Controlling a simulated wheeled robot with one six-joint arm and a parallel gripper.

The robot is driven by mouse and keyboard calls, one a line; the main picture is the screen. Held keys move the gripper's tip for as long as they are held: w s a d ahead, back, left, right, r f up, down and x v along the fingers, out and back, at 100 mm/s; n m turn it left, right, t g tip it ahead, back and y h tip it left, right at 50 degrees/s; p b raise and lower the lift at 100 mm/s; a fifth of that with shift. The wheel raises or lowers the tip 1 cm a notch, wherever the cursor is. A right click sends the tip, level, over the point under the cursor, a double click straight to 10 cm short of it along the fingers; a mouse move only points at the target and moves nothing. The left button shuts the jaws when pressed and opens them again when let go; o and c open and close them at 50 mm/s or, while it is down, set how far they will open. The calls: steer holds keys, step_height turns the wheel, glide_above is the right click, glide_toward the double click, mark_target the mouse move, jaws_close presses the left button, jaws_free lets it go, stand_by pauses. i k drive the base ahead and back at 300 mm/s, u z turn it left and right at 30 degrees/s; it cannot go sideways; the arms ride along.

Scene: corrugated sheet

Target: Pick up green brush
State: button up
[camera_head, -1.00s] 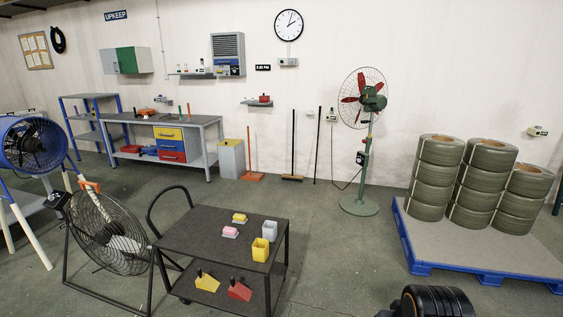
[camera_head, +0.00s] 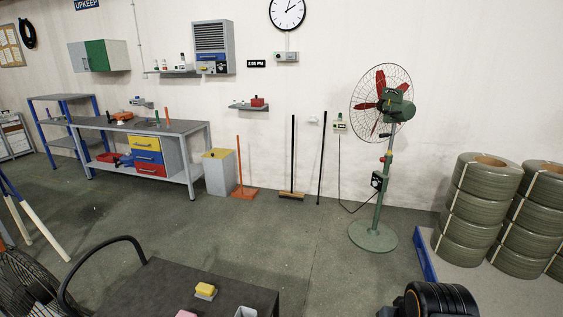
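I cannot make out a green brush for certain in the head view. Small upright items stand on the grey workbench (camera_head: 190,126) at left; one green item (camera_head: 157,116) is too small to identify. A yellow brush-like block (camera_head: 205,291) lies on the dark cart (camera_head: 150,285) at the bottom, with a pink one (camera_head: 186,314) cut off by the lower edge. A black rounded part of my arm shows at bottom right. My gripper's fingers are not in view.
A green stand fan (camera_head: 373,235) stands right of centre. Coiled tyres (camera_head: 480,200) stack on a blue pallet (camera_head: 424,257) at right. A broom (camera_head: 292,194) and an orange-handled one (camera_head: 243,191) lean at the wall. The floor between cart and wall is clear.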

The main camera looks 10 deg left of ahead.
mark_target(160, 126)
steer(key=i, duration=3.9)
steer(key=u, duration=2.3)
steer(key=i, duration=3.2)
steer(key=z, duration=0.5)
